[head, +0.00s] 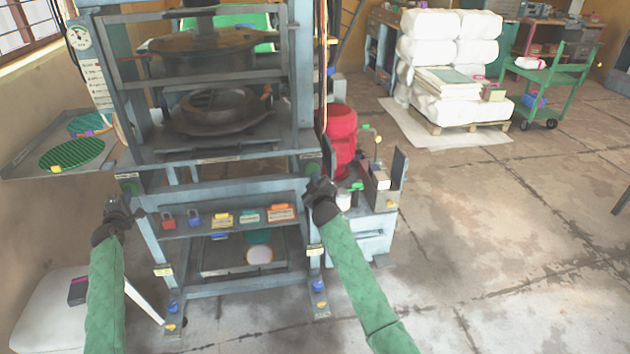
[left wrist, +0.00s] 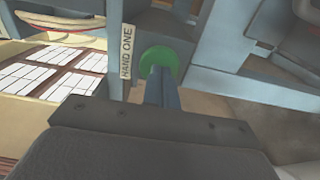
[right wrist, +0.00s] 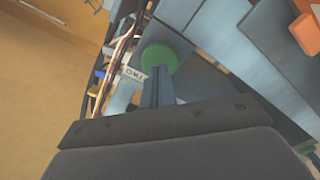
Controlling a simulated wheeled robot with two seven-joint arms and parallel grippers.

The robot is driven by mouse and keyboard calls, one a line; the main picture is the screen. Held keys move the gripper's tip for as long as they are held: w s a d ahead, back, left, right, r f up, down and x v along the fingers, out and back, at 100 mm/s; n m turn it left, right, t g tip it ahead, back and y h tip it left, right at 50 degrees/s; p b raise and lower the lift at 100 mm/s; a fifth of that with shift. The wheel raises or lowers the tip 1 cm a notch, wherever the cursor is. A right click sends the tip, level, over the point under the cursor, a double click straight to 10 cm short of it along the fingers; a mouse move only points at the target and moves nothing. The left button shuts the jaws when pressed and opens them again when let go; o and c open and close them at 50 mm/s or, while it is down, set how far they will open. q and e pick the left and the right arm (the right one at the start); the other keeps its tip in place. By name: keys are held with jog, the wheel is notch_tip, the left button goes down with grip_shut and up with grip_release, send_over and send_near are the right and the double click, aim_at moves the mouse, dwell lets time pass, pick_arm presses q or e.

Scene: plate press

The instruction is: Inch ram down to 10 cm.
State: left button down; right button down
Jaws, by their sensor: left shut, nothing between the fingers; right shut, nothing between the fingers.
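The blue-grey press frame (head: 300,60) stands in front of me. Inside it, a dark round upper plate (head: 200,42) hangs above a dark ring-shaped lower piece (head: 215,108), with an open gap between them. My left gripper (head: 122,203) is shut and empty at the left post; its fingertips lie over a green button (left wrist: 158,60) beside a "HAND ONE" label (left wrist: 126,52). My right gripper (head: 319,184) is shut and empty at the right post; its fingertips point at another green button (right wrist: 158,58). I cannot tell whether either button is touched or pressed. I see no readable height value.
A dial gauge (head: 78,37) and a text panel (head: 97,82) are on the left post. A shelf (head: 230,220) with padlocks and tags crosses the press front. A red cylinder (head: 339,140) stands at right.

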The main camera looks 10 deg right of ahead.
jog(key=shift+w, duration=0.95)
jog(key=shift+s, duration=0.2)
dwell(0.4)
pick_arm(q)
jog(key=shift+w, duration=0.1)
pick_arm(e)
jog(key=shift+w, duration=0.1)
